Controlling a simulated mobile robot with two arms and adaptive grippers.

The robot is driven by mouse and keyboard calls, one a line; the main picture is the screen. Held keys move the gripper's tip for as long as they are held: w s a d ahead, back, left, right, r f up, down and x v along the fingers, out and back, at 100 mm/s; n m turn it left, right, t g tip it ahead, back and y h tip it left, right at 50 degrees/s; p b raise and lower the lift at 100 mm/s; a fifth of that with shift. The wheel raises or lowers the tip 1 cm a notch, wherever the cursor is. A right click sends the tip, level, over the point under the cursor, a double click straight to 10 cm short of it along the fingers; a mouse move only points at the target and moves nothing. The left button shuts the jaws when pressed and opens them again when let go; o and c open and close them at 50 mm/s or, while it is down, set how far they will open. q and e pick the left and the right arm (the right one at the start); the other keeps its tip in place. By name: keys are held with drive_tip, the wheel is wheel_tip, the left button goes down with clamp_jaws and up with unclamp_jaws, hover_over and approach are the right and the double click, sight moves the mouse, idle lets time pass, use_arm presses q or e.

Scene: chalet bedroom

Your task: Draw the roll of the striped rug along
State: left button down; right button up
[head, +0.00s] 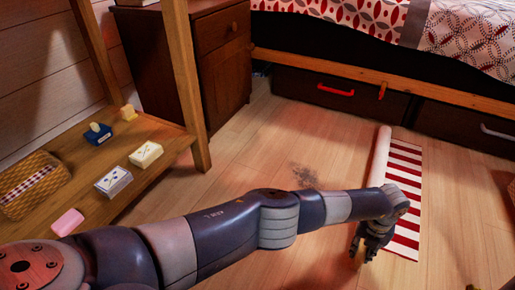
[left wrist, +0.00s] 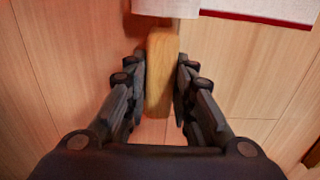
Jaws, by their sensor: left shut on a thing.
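The striped rug (head: 407,178) lies on the floor, its red and white stripes showing flat to the right of its roll. The pale roll (head: 381,157) runs along the rug's left side, from near the bed toward me. My arm crosses over its nearer part and hides it. My left gripper (head: 362,252) is at the near end of the roll. In the left wrist view, its fingers (left wrist: 160,95) are shut on a wooden rod end (left wrist: 159,75) that sticks out of the roll (left wrist: 166,7). Small dark shapes at the bottom right of the head view may be my right gripper, too little to judge.
The bed's drawers (head: 340,95) with a red handle stand beyond the rug. A wooden shelf (head: 155,175) with small boxes and a basket (head: 30,185) is at left, a nightstand (head: 225,70) behind it. A dark smudge (head: 304,175) marks the otherwise clear floor left of the roll.

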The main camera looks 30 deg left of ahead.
use_arm(q)
drive_tip(key=c, duration=1.2)
unclamp_jaws()
wheel_tip(320, 180, up, 8)
drive_tip(key=p, duration=0.7)
drive_tip(key=shift+r+p, duration=0.15)
drive_tip(key=shift+p, duration=0.2)
drive_tip(key=shift+f, duration=0.2)
